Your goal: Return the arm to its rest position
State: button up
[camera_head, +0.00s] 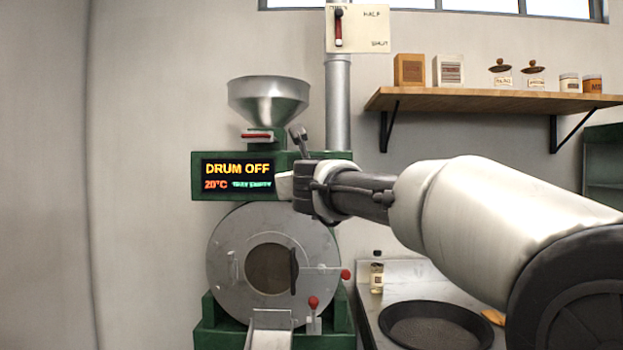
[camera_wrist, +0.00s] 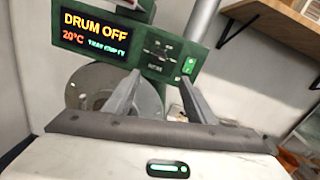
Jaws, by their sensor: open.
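My gripper (camera_head: 297,134) is raised in front of the green roaster (camera_head: 228,321), close to the right end of its display. In the wrist view my gripper (camera_wrist: 160,94) has its two fingers spread with nothing between them. Behind the fingers are the roaster's control panel and round drum front. The display (camera_head: 237,176) reads "DRUM OFF", 20°C and "TRAY EMPTY". My arm reaches in from the right side of the head view and hides part of the roaster's upper right and of the counter.
A metal hopper (camera_head: 268,97) tops the roaster, beside a vertical pipe (camera_head: 338,100). A wooden shelf (camera_head: 470,100) with boxes and jars is above my arm. The counter (camera_head: 402,271) below bears a small bottle (camera_head: 376,274) and a dark round pan (camera_head: 436,326).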

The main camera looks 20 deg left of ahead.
jog(key=s+d+f+n+g+h, duration=0.3)
jog(key=s+d+f+n+g, duration=0.3)
jog(key=s+d+f+n, duration=1.05)
jog(key=s+d+f+n+g+h, duration=0.2)
jog(key=s+d+f+n+g, duration=0.4)
jog(key=s+d+f+n, duration=1.3)
notch_tip(320, 180, up, 27)
jog(key=s+a+m+p, duration=0.2)
jog(key=m+p, duration=0.3)
jog(key=p, duration=2)
jog(key=shift+s+p, duration=0.15)
jog(key=shift+p, duration=0.15)
